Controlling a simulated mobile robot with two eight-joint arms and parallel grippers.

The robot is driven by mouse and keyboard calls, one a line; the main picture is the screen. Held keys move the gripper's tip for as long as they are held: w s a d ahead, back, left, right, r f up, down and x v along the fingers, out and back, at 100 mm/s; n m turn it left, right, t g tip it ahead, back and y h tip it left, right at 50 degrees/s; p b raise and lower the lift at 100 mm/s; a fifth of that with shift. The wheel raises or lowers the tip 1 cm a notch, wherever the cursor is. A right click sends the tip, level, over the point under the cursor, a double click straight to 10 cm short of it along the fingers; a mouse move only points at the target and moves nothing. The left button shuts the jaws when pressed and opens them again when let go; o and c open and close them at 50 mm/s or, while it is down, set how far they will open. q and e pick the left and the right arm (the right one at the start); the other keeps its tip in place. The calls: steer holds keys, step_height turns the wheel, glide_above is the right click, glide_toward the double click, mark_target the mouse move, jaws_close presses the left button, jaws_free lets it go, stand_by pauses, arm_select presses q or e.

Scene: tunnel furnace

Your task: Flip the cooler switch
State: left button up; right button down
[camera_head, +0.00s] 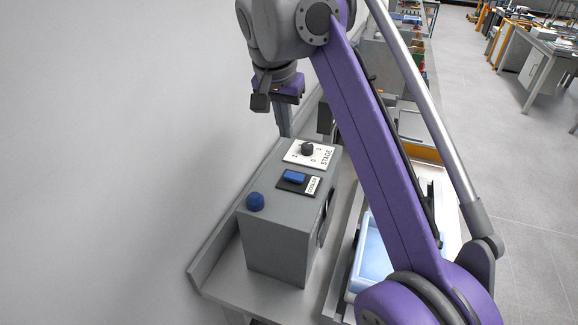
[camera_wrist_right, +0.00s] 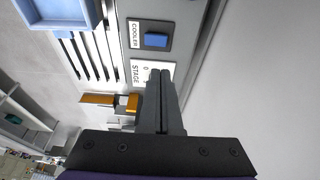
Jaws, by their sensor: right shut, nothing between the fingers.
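The cooler switch (camera_head: 295,177) is a blue rocker on a black plate with a white label, on top of a grey control box (camera_head: 275,240). In the right wrist view the blue switch (camera_wrist_right: 156,40) lies beyond my fingertips, beside the label COOLER. My right gripper (camera_head: 283,128) is shut and empty, above the far end of the box, past the STAGE knob. In the right wrist view its closed fingers (camera_wrist_right: 161,75) cover part of the STAGE plate and hide its knob. I see no contact with the switch. My left gripper is not in view.
The white STAGE plate with a black knob (camera_head: 307,149) is beyond the switch, and a blue round button (camera_head: 255,201) is nearer. A plain wall (camera_head: 100,160) stands close on the left. A light blue tray (camera_head: 372,255) is to the right of the box.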

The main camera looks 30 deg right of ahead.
steer(key=b, duration=0.2)
glide_above(291, 173)
steer(key=f, duration=0.6)
steer(key=a+f, duration=0.1)
steer(key=f, duration=0.3)
steer(key=shift+s, duration=0.4)
steer(key=shift+f, duration=0.85)
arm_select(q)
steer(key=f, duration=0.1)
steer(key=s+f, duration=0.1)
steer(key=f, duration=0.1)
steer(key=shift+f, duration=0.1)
